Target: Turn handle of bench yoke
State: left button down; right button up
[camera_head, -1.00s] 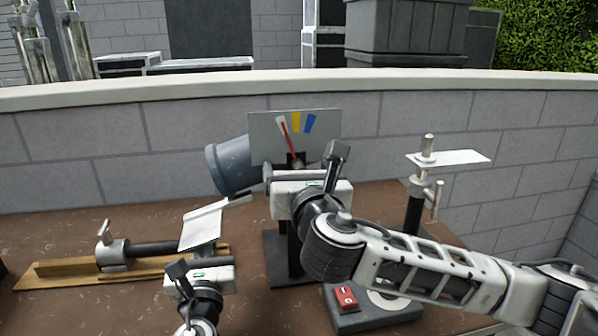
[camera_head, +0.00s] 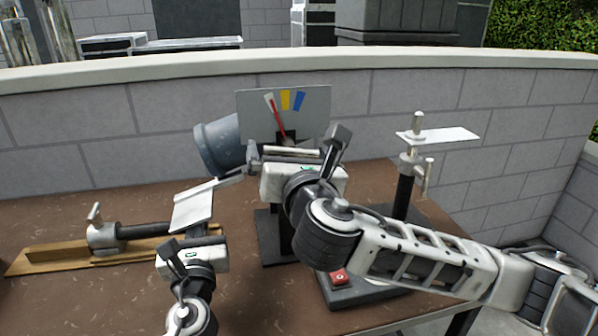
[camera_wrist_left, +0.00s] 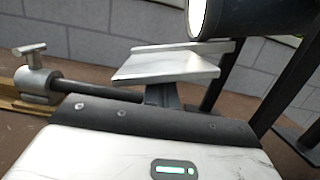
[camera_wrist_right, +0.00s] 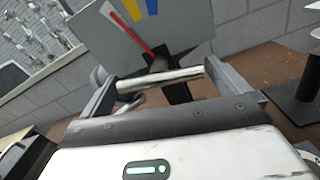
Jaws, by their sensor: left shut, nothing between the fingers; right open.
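The bench yoke has a grey gauge plate (camera_head: 310,107) with a red pointer, a blue-grey drum (camera_head: 217,150) and a dark post (camera_head: 287,238). A bare metal bar (camera_head: 292,151), seemingly its handle, lies level below the gauge. My right gripper (camera_wrist_right: 166,88) is open, its fingers at either end of the bar in the right wrist view (camera_wrist_right: 160,80). I cannot tell whether they touch it. My left gripper (camera_wrist_left: 160,95) is shut and empty, low at the left. Its fingertips are close to a tilted metal plate (camera_wrist_left: 165,64), which partly hides them.
A wooden base with a metal clamp (camera_head: 103,235) lies at the left. A stand with a flat plate (camera_head: 440,135) rises at the right. A grey block wall (camera_head: 100,110) closes the back of the brown bench.

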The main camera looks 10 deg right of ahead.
jog(key=s, duration=1)
jog(key=w, duration=1)
jog(key=shift+d+r, duration=0.1)
jog(key=shift+r, duration=0.15)
jog(key=c, duration=0.9)
